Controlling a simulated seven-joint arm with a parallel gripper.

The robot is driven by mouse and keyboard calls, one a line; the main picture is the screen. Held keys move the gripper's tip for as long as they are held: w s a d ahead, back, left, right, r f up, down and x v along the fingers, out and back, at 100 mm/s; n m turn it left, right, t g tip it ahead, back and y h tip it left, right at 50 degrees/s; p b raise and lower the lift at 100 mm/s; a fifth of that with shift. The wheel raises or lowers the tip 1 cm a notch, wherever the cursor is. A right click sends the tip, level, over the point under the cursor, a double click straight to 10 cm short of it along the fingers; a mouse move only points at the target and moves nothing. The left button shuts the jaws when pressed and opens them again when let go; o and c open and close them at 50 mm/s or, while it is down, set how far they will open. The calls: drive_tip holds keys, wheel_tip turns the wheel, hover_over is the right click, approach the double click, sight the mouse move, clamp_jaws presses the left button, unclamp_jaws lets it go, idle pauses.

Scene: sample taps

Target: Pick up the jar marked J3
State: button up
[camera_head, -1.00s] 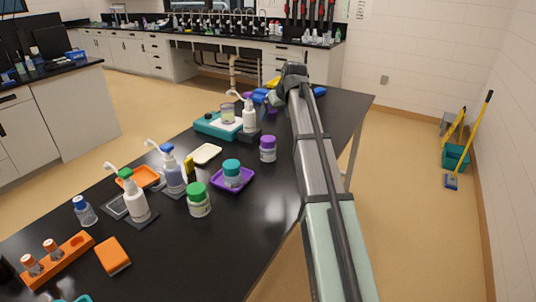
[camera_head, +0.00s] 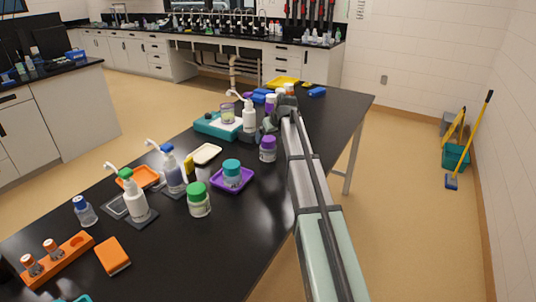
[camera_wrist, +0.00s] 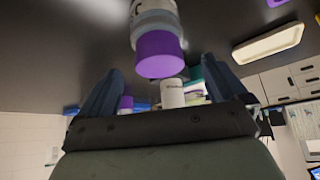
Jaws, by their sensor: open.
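No jar's marking is legible enough for me to tell which is J3. In the head view, a purple-lidded white jar (camera_head: 268,151) stands on the black bench, just nearer than my gripper (camera_head: 268,124). A green-lidded jar (camera_head: 199,202) stands nearer. A teal-lidded jar (camera_head: 232,173) sits on a purple tray (camera_head: 248,182). In the upside-down wrist view, a purple-lidded jar (camera_wrist: 157,45) shows upper middle, cut off by the top edge, with part of a dark mark. My gripper (camera_wrist: 158,88) is open there, its dark blue fingers apart, with nothing clearly held.
A white pump bottle (camera_head: 249,117) and a teal scale with a jar (camera_head: 227,113) stand left of my gripper. A cream dish (camera_head: 207,154), more pump bottles (camera_head: 172,172) and an orange rack (camera_head: 60,262) crowd the left. The bench's near right part is bare.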

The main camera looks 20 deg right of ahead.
sight(270, 140)
drive_tip(key=shift+s+x, duration=0.15)
drive_tip(key=shift+x, duration=1.35)
drive_tip(key=shift+s+x, duration=0.15)
drive_tip(key=shift+x, duration=1.35)
drive_tip(key=shift+f, duration=0.1)
drive_tip(key=c, duration=1.2)
drive_tip(key=shift+c, duration=0.2)
